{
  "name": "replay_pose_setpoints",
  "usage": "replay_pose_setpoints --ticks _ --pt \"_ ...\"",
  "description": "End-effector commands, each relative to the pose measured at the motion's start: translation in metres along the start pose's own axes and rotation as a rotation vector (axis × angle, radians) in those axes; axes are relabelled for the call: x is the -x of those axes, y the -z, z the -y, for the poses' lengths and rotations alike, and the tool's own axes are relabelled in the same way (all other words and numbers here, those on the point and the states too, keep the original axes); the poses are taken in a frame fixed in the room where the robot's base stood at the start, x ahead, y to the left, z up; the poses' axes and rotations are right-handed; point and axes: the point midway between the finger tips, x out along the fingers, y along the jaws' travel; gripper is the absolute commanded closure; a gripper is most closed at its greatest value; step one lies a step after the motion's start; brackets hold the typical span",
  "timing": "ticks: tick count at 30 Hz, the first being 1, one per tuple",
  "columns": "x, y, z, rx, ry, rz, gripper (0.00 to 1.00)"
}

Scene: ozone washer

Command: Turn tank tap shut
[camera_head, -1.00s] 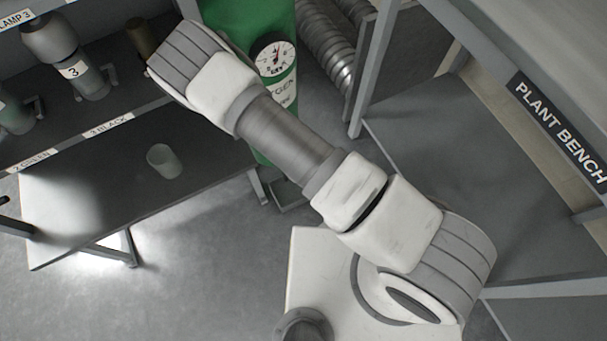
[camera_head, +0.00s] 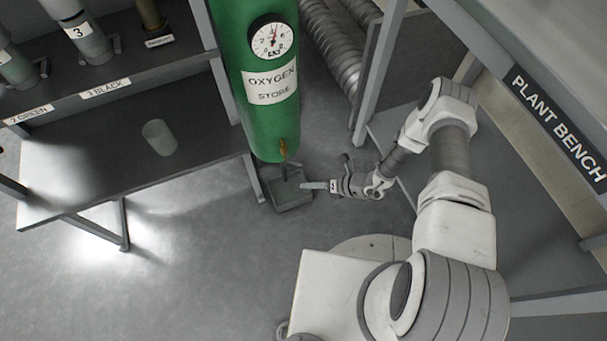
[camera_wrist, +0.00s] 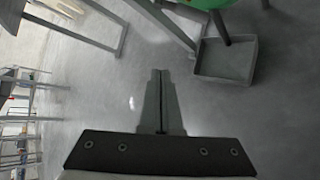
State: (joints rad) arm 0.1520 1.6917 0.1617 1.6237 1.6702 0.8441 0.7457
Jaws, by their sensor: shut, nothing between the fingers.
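The green oxygen tank (camera_head: 262,115) stands upright in the head view, with a round gauge (camera_head: 272,38) and an "OXYGEN STORE" label. A small brass-coloured tap (camera_head: 283,148) sticks out at its lower end. My gripper (camera_head: 306,185) is below and slightly right of the tap, apart from it, pointing left. In the wrist view my gripper (camera_wrist: 160,75) has its fingers together with nothing between them. Only a bit of the green tank (camera_wrist: 205,4) shows at the top edge there, and I cannot make out the tap.
A grey open tray (camera_head: 290,192) sits under the tank; it also shows in the wrist view (camera_wrist: 226,78). A shelf bench (camera_head: 90,170) with a grey cup (camera_head: 159,137) stands left. The plant bench (camera_head: 545,120) and ribbed ducting (camera_head: 332,50) are right. Floor left of the tray is clear.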

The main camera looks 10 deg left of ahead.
Motion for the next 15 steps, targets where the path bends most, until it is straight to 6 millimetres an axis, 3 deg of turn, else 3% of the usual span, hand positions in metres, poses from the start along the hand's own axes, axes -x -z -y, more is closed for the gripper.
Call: replay_pose_setpoints --ticks 3,8,15 --pt "0.000 -0.011 0.019 -0.146 0.023 0.116 1.00" --pt "-0.006 -0.016 0.025 -0.191 0.028 0.154 1.00" --pt "-0.048 -0.019 0.028 -0.185 0.027 0.147 1.00"
